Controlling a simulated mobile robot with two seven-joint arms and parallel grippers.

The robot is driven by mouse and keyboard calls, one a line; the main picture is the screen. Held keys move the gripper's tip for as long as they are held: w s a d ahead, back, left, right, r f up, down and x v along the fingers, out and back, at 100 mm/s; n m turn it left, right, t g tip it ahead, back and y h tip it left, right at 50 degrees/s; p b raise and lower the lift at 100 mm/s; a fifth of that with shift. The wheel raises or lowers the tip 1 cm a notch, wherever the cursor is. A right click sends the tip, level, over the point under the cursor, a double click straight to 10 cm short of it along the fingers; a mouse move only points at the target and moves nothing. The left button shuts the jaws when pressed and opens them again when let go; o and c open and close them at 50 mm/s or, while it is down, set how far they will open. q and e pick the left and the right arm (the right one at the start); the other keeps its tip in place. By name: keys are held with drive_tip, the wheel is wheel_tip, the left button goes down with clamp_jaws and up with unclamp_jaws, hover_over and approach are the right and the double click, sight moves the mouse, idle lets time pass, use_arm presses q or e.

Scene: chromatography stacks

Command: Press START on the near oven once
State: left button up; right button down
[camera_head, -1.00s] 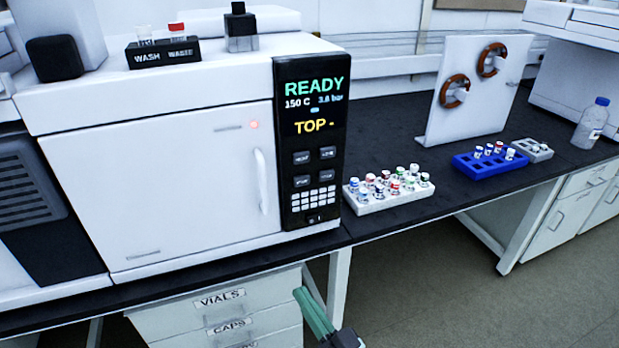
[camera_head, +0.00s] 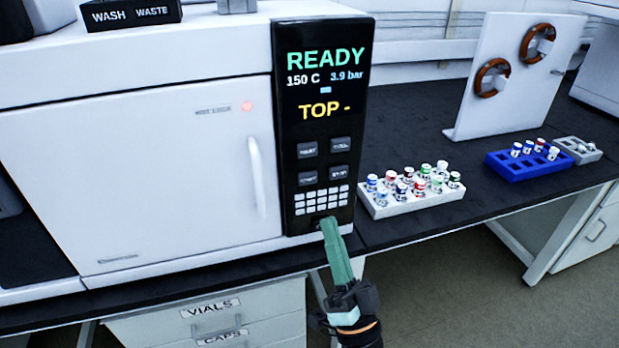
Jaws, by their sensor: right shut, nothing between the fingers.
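The near oven (camera_head: 150,170) is a white box with a handled door on the bench. Its black control panel (camera_head: 287,130) reads READY, 150 C, 3.9 bar and TOP -. Below the screen are several grey buttons with small, blurred labels; the lower left one (camera_head: 308,178) may read START. A white keypad (camera_head: 321,200) lies under them. My right gripper (camera_head: 330,222) has green fingers, shut and empty, pointing up at the panel's bottom edge, below the keypad. I cannot tell whether the tips touch the panel. My left gripper is not in view.
A white rack of vials (camera_head: 410,205) stands right of the oven. Further right are a blue rack (camera_head: 525,168), a small grey rack (camera_head: 578,149) and a white upright board with brown coils (camera_head: 515,85). Drawers (camera_head: 215,325) are under the bench.

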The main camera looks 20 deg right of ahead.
sight(307, 178)
drive_tip(key=shift+w+a+b, duration=0.15)
drive_tip(key=shift+w+b, duration=1.4)
drive_tip(key=shift+w, duration=2.9)
drive_tip(key=shift+w, duration=0.4)
